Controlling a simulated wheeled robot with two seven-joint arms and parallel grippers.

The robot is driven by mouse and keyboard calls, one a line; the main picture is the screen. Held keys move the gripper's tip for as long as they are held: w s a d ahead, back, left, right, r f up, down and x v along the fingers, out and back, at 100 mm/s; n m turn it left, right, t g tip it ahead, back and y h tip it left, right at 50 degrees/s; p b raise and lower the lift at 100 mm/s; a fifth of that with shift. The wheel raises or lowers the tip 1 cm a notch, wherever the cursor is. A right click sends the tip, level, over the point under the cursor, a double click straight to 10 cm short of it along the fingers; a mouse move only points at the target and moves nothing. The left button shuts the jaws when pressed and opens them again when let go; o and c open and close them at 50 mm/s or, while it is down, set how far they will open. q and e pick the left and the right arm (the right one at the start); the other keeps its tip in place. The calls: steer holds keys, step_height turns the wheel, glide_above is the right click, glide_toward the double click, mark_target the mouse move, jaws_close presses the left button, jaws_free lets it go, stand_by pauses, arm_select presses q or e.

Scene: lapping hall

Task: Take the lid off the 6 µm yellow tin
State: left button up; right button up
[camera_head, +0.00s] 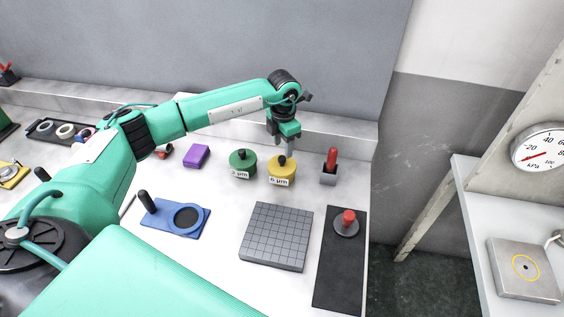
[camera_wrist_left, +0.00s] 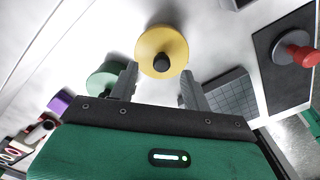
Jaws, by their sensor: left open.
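The yellow tin (camera_head: 281,174) is marked 6 µm and stands on the white bench, with a dark knob on its lid. The green tin (camera_head: 242,166), marked 3 µm, stands just left of it. My left gripper (camera_head: 282,148) is above and slightly behind the yellow tin, pointing down. In the left wrist view its fingers (camera_wrist_left: 160,85) are apart and empty, with the yellow lid (camera_wrist_left: 160,48) and its black knob showing between and beyond them. The gripper appears clear of the knob. The lid is on the tin. My right gripper is not in view.
A holder with a red-handled tool (camera_head: 329,172) stands right of the yellow tin. In front lie a grey grid plate (camera_head: 277,236), a dark mat (camera_head: 339,275) with a red-knobbed disc, and a blue plate (camera_head: 172,218). A purple block (camera_head: 196,155) is at left. The wall rises close behind.

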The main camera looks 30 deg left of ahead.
mark_target(282, 157)
arm_select(q)
steer(key=f, duration=0.1)
steer(key=f+p, duration=0.1)
steer(key=f, duration=0.1)
steer(key=shift+s+f, duration=0.25)
steer(key=shift+s, duration=0.1)
steer(key=shift+f, duration=0.3)
jaws_close()
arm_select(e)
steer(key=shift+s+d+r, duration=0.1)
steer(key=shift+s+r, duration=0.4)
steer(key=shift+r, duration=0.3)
arm_select(q)
steer(key=shift+r, duration=0.1)
